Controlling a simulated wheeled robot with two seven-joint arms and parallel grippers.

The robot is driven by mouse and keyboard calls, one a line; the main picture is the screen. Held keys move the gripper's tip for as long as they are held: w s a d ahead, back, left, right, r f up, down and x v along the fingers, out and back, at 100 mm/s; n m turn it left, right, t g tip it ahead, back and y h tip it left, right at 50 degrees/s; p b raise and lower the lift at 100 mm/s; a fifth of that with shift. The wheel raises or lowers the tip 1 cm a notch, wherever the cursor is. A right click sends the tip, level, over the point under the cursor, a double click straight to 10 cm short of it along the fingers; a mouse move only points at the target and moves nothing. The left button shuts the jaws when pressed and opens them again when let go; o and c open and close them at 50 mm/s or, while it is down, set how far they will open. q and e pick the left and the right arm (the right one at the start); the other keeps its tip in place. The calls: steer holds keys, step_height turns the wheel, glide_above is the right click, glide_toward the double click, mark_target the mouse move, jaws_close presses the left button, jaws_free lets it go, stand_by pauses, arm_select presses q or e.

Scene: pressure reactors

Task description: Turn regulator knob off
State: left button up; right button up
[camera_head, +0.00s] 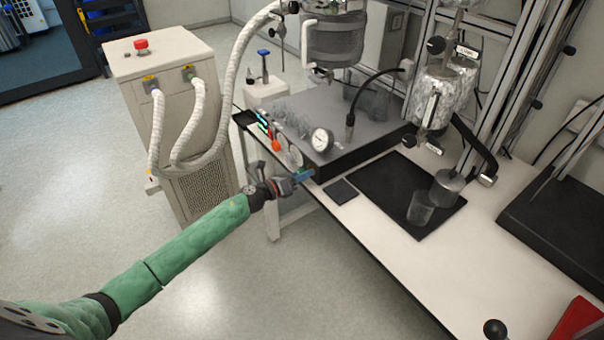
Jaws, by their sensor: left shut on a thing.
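My left gripper (297,180) is at the front edge of the bench, below the round dial gauge (321,139). It is shut on a small blue part (305,175) at its fingertips, which looks like the regulator knob. The fingers partly cover the knob, so its turn angle cannot be told. The gauge has a white face and stands at the front corner of a grey-topped unit (352,118). My right gripper is not in view.
A beige chiller (160,75) with white insulated hoses (198,120) stands left of the bench. A black mat (398,185) bears a glass beaker (420,208). Reactor vessels (442,95) hang above the bench. The floor in front is clear.

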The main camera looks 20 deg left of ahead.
arm_select(q)
steer(key=n, duration=0.2)
steer(key=shift+r+n, duration=0.1)
steer(key=shift+n, duration=0.3)
steer(key=n+p, duration=0.1)
steer(key=n, duration=0.2)
steer(key=shift+n, duration=0.3)
steer(key=n+p, duration=0.1)
steer(key=n, duration=0.1)
steer(key=shift+a+n, duration=0.1)
steer(key=shift+n, duration=2.1)
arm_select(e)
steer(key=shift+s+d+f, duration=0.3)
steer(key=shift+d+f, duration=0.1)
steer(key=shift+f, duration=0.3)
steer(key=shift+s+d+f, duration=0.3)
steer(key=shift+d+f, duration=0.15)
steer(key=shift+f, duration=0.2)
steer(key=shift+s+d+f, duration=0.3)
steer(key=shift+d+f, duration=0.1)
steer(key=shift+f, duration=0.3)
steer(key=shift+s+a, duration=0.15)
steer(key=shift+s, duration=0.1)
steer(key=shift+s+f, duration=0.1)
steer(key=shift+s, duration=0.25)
arm_select(q)
steer(key=o, duration=1)
steer(key=shift+c, duration=0.2)
steer(key=shift+f, duration=0.2)
